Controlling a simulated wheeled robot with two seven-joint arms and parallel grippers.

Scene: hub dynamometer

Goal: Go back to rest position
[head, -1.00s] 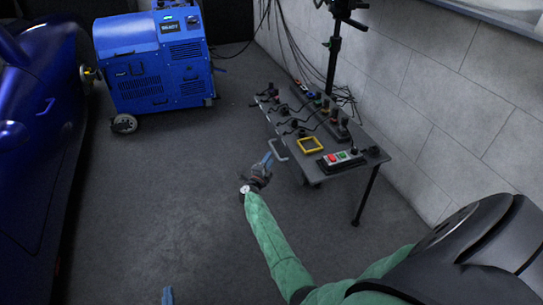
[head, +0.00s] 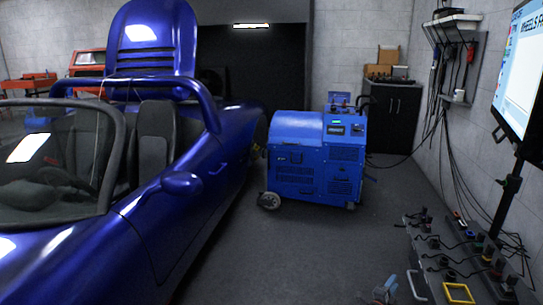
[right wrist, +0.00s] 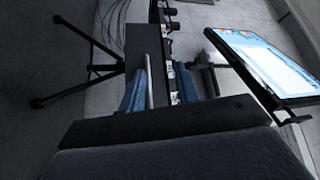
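My right gripper (head: 384,289) shows at the bottom of the head view, over the floor beside the left edge of the grey control table (head: 412,232). In the right wrist view its two blue fingers (right wrist: 161,88) stand apart with nothing held between them. A dark tabletop edge lies beyond the fingers in that view. I cannot tell how far the fingertips are from the table. My left gripper is not in view.
A blue machine (head: 318,165) on wheels stands ahead, beside a blue open-top car (head: 185,200). The table carries a yellow frame (head: 459,288) and several joysticks. The floor between car and table is clear.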

